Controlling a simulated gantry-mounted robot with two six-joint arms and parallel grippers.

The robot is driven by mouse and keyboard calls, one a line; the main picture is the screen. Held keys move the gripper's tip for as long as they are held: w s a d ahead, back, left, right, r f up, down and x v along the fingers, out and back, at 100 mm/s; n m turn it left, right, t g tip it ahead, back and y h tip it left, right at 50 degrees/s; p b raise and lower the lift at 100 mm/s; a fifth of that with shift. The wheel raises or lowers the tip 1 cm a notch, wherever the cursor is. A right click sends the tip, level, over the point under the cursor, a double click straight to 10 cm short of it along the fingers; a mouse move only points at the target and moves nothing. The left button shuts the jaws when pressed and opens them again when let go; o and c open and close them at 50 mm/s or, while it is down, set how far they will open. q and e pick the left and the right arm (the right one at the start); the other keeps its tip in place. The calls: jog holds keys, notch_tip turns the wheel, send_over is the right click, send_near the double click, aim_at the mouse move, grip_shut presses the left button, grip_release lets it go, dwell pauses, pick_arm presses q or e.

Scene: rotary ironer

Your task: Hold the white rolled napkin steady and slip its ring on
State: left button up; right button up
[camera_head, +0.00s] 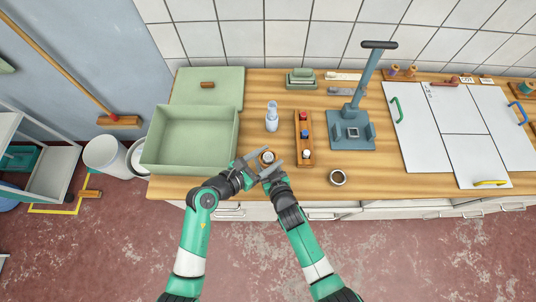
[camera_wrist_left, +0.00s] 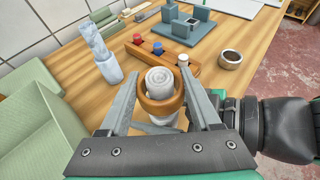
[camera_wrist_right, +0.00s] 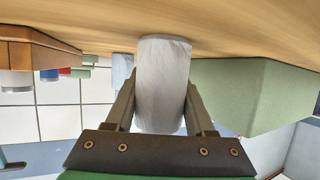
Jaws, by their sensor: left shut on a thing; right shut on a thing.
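The white rolled napkin (camera_wrist_left: 160,78) stands upright near the table's front edge; it fills the middle of the right wrist view (camera_wrist_right: 162,85). A brown ring (camera_wrist_left: 160,97) is around the napkin near its upper end, whose top shows inside the ring. My left gripper (camera_head: 258,159) is shut on the ring, with a finger on either side. My right gripper (camera_wrist_right: 161,110) is shut on the napkin's white side. In the head view both grippers meet at the ring and cover most of the napkin. The ring does not show in the right wrist view.
A narrow wooden rack (camera_head: 304,140) with red, blue and white pieces stands right of the napkin. A pale bottle-like object (camera_head: 272,117) is behind it. A round cup-like piece (camera_head: 338,177) stands to the right. A green bin (camera_head: 152,140) is at left, a blue-grey press (camera_head: 350,133) at right.

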dwell(0.3)
pick_arm(q)
jog(key=o, duration=1.4)
jog(key=shift+r, duration=5.55)
